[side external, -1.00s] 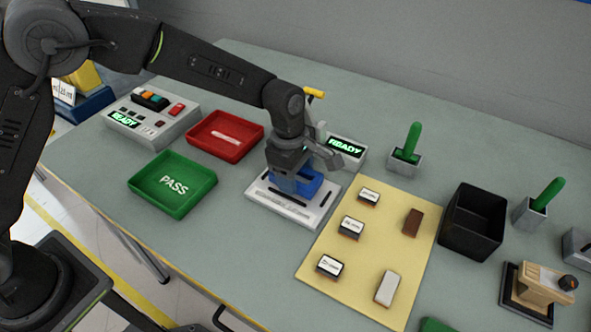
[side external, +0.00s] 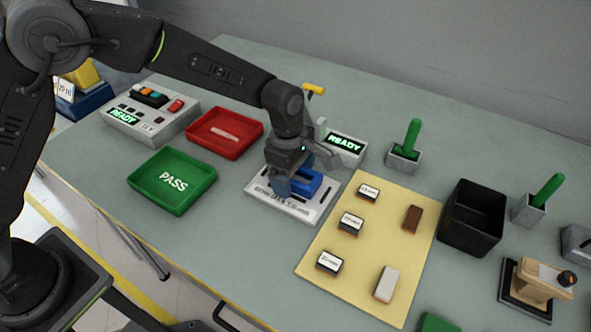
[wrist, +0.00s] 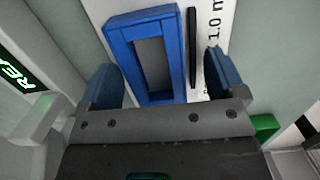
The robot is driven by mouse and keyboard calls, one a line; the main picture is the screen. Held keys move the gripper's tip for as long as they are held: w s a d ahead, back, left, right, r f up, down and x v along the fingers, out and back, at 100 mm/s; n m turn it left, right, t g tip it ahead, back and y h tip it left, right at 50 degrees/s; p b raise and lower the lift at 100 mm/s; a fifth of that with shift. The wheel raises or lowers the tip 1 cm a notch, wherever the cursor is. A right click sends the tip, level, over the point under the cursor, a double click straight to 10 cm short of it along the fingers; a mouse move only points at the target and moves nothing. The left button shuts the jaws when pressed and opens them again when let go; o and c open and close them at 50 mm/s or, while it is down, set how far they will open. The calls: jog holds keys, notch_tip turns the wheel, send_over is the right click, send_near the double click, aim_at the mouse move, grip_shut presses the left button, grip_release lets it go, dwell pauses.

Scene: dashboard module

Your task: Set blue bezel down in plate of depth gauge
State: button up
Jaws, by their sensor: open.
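The blue bezel (wrist: 118,38), a rectangular frame with an open middle, lies on the white plate of the depth gauge (wrist: 219,60) in the wrist view. In the side view the bezel (side external: 308,186) sits on the plate (side external: 277,204), partly hidden by my gripper. My gripper (wrist: 166,80) is open, with one finger on each side of the bezel's near end. A gap shows between the right finger and the bezel; the left finger is close to the bezel's edge. Whether the bezel sits fully in a recess cannot be told.
A gauge display reading READY (side external: 345,146) stands just behind the plate. A red tray (side external: 257,146) and a green PASS tray (side external: 205,196) lie to the left. A yellow mat (side external: 376,238) with several small blocks and a black bin (side external: 447,222) are to the right.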

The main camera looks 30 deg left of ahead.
notch_tip(320, 180, up, 14)
jog(key=a, duration=0.1)
jog(key=shift+w+a, duration=0.2)
jog(key=shift+a, duration=0.1)
dwell(0.3)
jog(key=s+a+r+m+t, duration=0.3)
jog(key=s+a+r+m, duration=0.6)
jog(key=s+a, duration=0.3)
jog(key=s+a+f+m+t, duration=0.1)
jog(key=s+a+m, duration=0.2)
jog(key=s, duration=0.3)
jog(key=s+a+f+m+t+y, duration=0.1)
jog(key=s+a+f+m, duration=0.1)
jog(key=s+m, duration=0.4)
jog(key=shift+a+t, duration=0.4)
jog(key=shift+a, duration=0.3)
